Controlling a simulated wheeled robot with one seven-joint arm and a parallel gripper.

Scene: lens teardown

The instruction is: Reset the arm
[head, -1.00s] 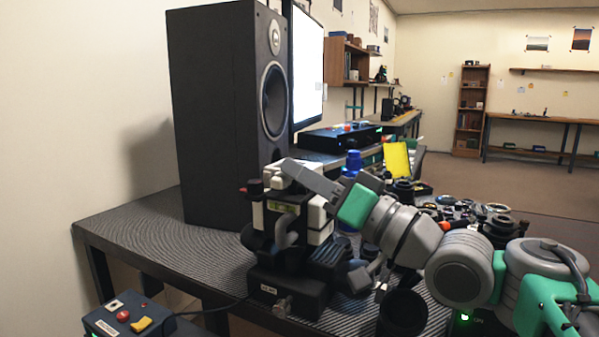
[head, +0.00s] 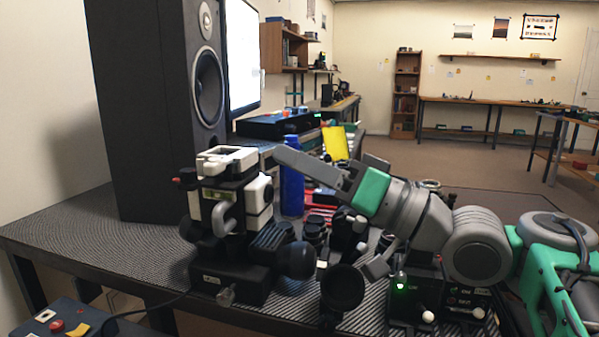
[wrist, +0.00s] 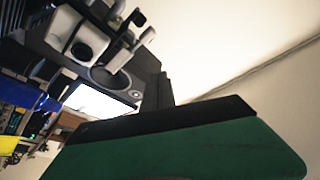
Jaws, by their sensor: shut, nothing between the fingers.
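My arm comes in from the right in the head view, grey with green bands. My gripper (head: 290,160) is at its far end, pointing up and to the left. It is shut and empty. It is just right of the white top of a black-and-white bench device (head: 222,215) in the picture; I cannot tell the depth between them. The device also shows at the top left of the wrist view (wrist: 85,40). No fingertips can be made out clearly in the wrist view.
A tall black speaker (head: 145,110) and a lit monitor (head: 243,60) stand behind the device on the striped bench (head: 75,225). A blue bottle (head: 291,180) stands behind my gripper. A round black cup-like part (head: 342,288) and small black parts crowd below my arm. The bench's left side is clear.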

